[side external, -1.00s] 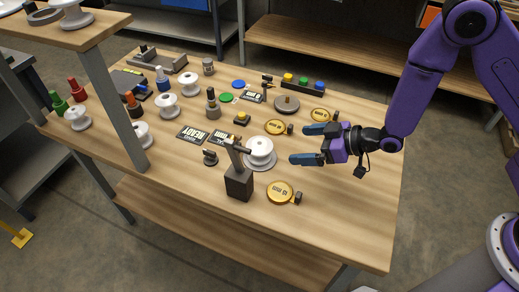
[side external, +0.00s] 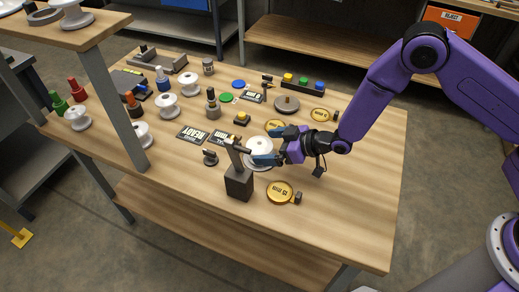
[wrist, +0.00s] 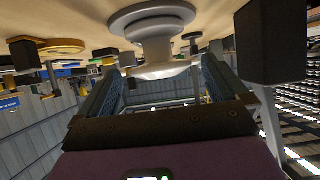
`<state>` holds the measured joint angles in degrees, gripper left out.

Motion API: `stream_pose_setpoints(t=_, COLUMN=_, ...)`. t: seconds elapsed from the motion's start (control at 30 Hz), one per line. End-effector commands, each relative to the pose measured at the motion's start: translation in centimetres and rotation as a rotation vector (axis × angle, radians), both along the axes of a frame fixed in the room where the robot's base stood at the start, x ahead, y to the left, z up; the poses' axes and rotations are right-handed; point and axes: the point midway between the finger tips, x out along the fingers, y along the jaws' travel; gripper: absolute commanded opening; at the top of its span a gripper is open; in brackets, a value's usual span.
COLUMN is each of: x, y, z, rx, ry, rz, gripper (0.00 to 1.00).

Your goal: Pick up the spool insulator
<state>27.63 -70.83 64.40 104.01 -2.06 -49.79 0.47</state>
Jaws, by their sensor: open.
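A white spool insulator (side external: 255,146) stands upright on a grey round base near the middle front of the table. In the wrist view, the picture is inverted and the white spool (wrist: 157,45) hangs from the top, just ahead of and between the two blue fingers. My gripper (side external: 271,145) is open and low over the table at the spool's right side, with a finger partly covering it in the side view. Its two fingers also show in the wrist view (wrist: 161,75). I cannot tell whether either finger touches the spool.
A dark post stand (side external: 239,182) rises close to the spool's front left. Gold discs lie behind and in front (side external: 280,192) of my gripper. Several other white spools (side external: 167,105) stand farther left. A shelf post (side external: 116,105) stands at left. The table's right side is clear.

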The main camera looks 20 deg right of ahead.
Motion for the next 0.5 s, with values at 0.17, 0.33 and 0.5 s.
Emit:
stream_pose_setpoints(t=0.17, x=1.0, y=1.0, z=-0.9, rx=-0.001, ry=0.001, rz=0.000, gripper=1.00)
stream_pose_setpoints(t=0.33, x=1.3, y=1.4, z=-1.0, rx=0.000, ry=0.000, rz=0.000, gripper=1.00)
stream_pose_setpoints(t=0.5, x=1.3, y=1.4, z=-1.0, rx=0.000, ry=0.000, rz=0.000, gripper=1.00)
